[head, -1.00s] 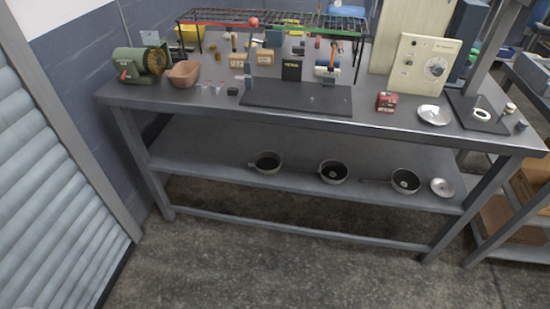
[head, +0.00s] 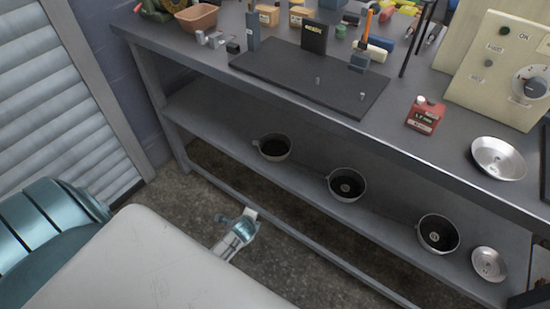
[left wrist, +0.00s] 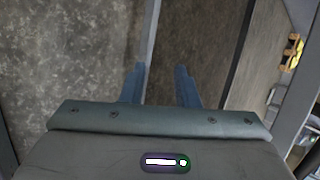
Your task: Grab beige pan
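Three round pans with dark insides stand on the lower shelf: a left pan (head: 287,152), a middle pan (head: 360,190) and a right pan (head: 452,246). Their outsides look grey to grey-beige; I cannot tell which one is the beige pan. My left gripper (head: 238,222) is in front of the lower shelf, below and left of the middle pan, apart from all pans. In the left wrist view its two blue fingers (left wrist: 160,82) are spread with nothing between them. No pan can be made out in that view. My right gripper is not in view.
The lower shelf (head: 215,120) lies under the tabletop (head: 290,92), with a metal rail (head: 290,233) near the floor. A lid (head: 489,263) lies right of the right pan. A red can (head: 424,116) and another lid (head: 498,157) are on the tabletop.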

